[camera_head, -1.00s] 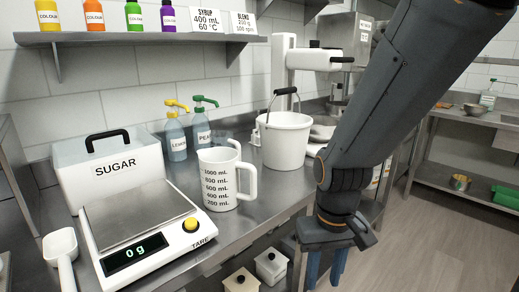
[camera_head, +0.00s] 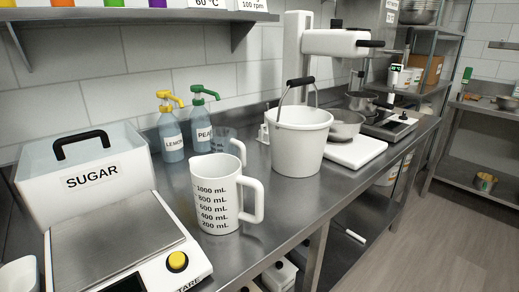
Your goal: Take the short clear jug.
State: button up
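A clear, see-through jug (camera_head: 226,145) stands on the steel counter behind the tall white measuring jug. The white jug hides its lower part, and only its upper body and handle show. The white measuring jug (camera_head: 215,197) has black marks up to 1000 mL and its handle points right. My gripper is not in view.
Left of the clear jug stand a green-pump pear bottle (camera_head: 202,127) and a yellow-pump lemon bottle (camera_head: 171,130). A white bucket (camera_head: 297,148) stands to the right. A sugar bin (camera_head: 88,180) and a scale (camera_head: 120,245) are at the left. Bare counter (camera_head: 262,240) lies in front.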

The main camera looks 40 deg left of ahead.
aim_at(224, 139)
jog(key=i, duration=1.2)
jog(key=u, duration=2.65)
